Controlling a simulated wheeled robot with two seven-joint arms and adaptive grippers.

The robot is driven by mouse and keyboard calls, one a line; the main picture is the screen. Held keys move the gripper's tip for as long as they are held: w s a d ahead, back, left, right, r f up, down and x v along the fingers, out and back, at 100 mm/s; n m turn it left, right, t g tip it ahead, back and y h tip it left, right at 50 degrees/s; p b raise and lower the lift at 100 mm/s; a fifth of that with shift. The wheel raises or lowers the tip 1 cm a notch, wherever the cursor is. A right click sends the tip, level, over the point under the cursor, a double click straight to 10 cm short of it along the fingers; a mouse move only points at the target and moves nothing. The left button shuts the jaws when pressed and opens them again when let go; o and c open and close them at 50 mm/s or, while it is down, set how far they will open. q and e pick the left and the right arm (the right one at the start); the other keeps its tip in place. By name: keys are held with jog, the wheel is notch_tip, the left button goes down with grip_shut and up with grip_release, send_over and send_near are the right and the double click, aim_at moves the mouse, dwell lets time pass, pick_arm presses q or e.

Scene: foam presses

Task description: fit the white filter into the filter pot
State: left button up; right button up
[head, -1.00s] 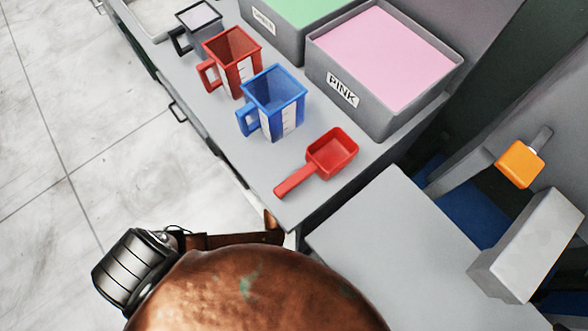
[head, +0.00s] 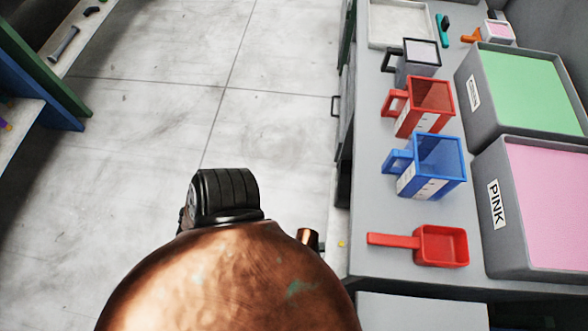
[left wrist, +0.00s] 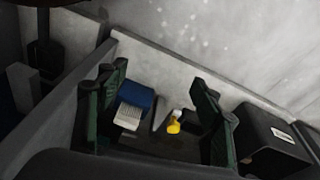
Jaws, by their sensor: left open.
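I cannot pick out the white filter or the filter pot for certain in either view. My left gripper (left wrist: 160,92) shows in the left wrist view with its two dark green fingers wide apart. Nothing is held between them. Beyond the fingers, lower down, a blue and white brush-like thing (left wrist: 131,112) and a small yellow thing (left wrist: 174,124) lie in a dim area. Neither gripper shows in the head view, and my right gripper is in no view.
A grey counter (head: 377,215) runs along the right. It bears a red scoop (head: 443,247), a blue jug (head: 439,160), a red jug (head: 432,98), a grey jug (head: 421,54), a pink bin (head: 496,207) and a green bin (head: 474,92). The floor (head: 270,130) is clear.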

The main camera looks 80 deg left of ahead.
pick_arm(q)
jog(key=s+a+g, duration=0.1)
jog(key=s+a, duration=0.3)
jog(key=s, duration=0.3)
jog(key=s+a+r+n+g, duration=0.1)
jog(key=s+a, duration=0.3)
jog(key=s, duration=0.4)
jog(key=shift+r+y, duration=0.15)
jog(key=shift+y, duration=0.25)
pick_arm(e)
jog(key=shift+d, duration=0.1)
pick_arm(q)
jog(key=s+a+f+p, duration=0.1)
jog(key=s+p, duration=0.6)
jog(key=p, duration=0.2)
jog(key=s+a+f+p, duration=0.2)
jog(key=s+p, duration=0.6)
jog(key=p, duration=0.2)
jog(key=shift+a+f+p, duration=0.25)
jog(key=shift+a+p, duration=0.05)
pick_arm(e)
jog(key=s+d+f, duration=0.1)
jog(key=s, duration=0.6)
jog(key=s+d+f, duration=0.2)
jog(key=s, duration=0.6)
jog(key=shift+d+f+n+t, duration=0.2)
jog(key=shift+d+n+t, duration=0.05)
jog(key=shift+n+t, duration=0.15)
